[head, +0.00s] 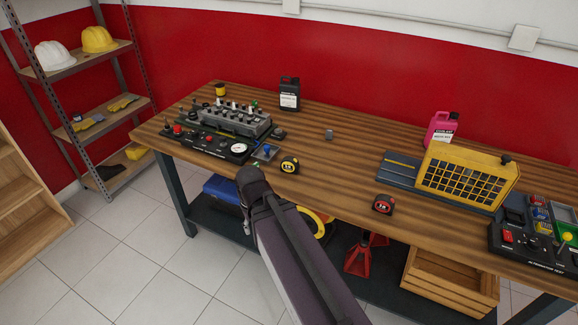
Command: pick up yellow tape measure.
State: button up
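The yellow tape measure (290,165) lies on the wooden workbench (330,170), left of its middle and near the front edge. It is yellow and black with a pale round label. My dark arm rises from the bottom of the head view, and its upper visible end is just left of and below the tape measure in the picture. I see a gap between them. My gripper does not show, so its state and any contents are hidden.
A red-black tape measure (383,204) lies farther right. An engine block trainer (235,118) and control panel (207,141) stand left, a blue-topped part (267,152) close by. The middle is mostly clear.

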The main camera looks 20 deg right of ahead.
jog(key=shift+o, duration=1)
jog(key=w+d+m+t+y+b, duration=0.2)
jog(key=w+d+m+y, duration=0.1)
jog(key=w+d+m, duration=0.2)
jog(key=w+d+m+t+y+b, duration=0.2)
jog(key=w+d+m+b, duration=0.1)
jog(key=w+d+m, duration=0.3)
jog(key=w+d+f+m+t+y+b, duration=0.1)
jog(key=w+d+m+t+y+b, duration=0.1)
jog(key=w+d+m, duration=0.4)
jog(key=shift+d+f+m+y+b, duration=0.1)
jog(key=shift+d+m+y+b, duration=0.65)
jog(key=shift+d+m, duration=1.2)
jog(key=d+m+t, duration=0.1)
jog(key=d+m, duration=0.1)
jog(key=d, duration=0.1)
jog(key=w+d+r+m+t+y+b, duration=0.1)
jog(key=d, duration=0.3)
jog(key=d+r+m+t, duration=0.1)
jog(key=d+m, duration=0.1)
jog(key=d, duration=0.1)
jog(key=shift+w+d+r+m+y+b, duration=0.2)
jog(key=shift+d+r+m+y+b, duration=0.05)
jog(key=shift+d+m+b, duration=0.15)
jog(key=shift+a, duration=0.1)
